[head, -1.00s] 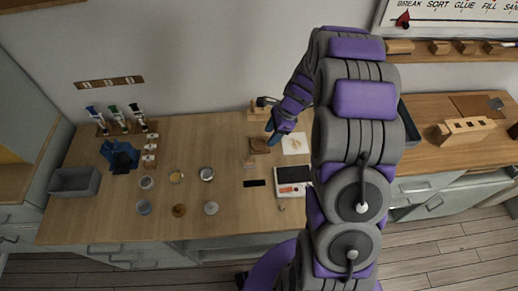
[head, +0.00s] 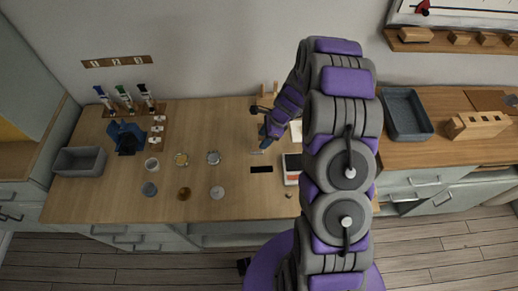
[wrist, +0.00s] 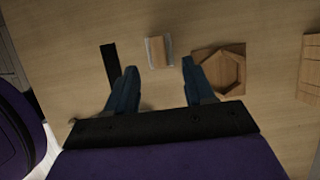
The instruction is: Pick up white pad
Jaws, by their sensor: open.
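My gripper (wrist: 160,74) is open and empty over the wooden counter, its two blue fingers apart in the wrist view. Just beyond and between the fingertips lies a small rectangular piece (wrist: 160,51) with a tan wooden top and whitish edges; I cannot tell whether this is the white pad. In the head view my gripper (head: 266,137) is above the counter's right part, beside a black strip (head: 261,169). A white sheet (head: 297,130) is partly hidden by my arm.
The black strip (wrist: 109,64) lies left of the fingers, a wooden hexagonal tray (wrist: 205,57) right. Several small round dishes (head: 217,192) stand left on the counter. A white-and-black device (head: 291,170) is half hidden by my arm. A grey tray (head: 407,114) is at right.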

